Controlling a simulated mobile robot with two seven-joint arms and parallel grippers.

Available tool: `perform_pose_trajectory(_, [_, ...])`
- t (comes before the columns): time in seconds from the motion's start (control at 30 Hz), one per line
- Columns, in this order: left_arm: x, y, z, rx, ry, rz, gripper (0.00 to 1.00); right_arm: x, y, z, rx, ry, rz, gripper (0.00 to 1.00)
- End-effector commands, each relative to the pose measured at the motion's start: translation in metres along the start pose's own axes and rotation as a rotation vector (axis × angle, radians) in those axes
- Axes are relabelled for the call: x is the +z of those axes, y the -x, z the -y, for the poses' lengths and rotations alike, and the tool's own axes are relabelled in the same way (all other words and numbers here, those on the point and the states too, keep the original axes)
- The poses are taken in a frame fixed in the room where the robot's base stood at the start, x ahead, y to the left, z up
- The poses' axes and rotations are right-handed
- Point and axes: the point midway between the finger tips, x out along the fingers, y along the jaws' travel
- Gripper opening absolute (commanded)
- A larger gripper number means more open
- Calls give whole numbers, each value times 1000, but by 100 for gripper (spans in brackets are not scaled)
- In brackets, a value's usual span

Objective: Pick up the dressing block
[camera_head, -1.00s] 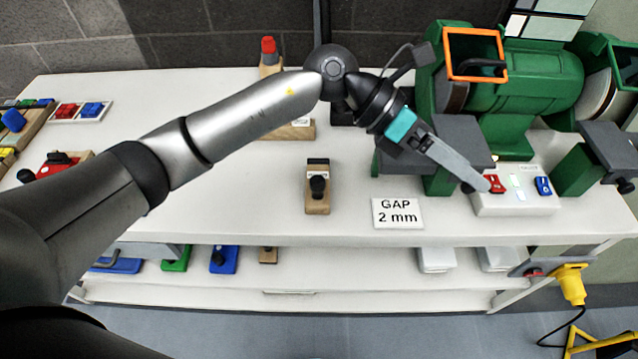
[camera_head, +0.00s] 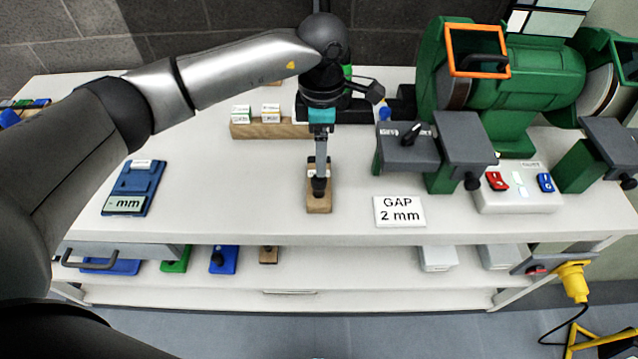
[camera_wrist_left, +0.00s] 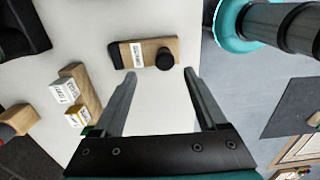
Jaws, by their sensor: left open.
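The dressing block, a small wooden block (camera_head: 318,205) with a black knob, a white label and a black end, lies on the white bench left of the GAP 2 mm card. My left gripper (camera_head: 320,182) points down over it in the head view and hides part of it. In the left wrist view, the block (camera_wrist_left: 128,53) lies just beyond the open fingers (camera_wrist_left: 160,74), its round knob nearly in line with the space between them. Nothing is held. The label is too small to read surely. My right gripper is not in view.
The green grinder (camera_head: 530,85) with grey rests stands at the right, behind the switch box (camera_head: 517,202). The GAP 2 mm card (camera_head: 399,211) is right of the block. A wooden holder (camera_head: 262,131) with small white boxes stands behind, a blue gauge (camera_head: 135,183) left. Bench between is clear.

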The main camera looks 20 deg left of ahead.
Motion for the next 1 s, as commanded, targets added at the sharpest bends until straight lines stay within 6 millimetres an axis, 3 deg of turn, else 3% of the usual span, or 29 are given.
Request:
perform_pose_trajectory(0.1, [1,-18,1,-2,0,1,75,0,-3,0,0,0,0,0])
perform_pose_trajectory(0.37, [0,-32,2,-2,-1,2,75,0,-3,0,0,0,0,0])
perform_pose_trajectory(0.7, [-4,-77,8,-2,0,3,75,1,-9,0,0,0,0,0])
perform_pose_trajectory(0.93, [-4,-78,7,1,-1,4,75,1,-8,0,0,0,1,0])
perform_pose_trajectory(1.0, [-4,-78,8,0,-1,3,67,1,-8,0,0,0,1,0])
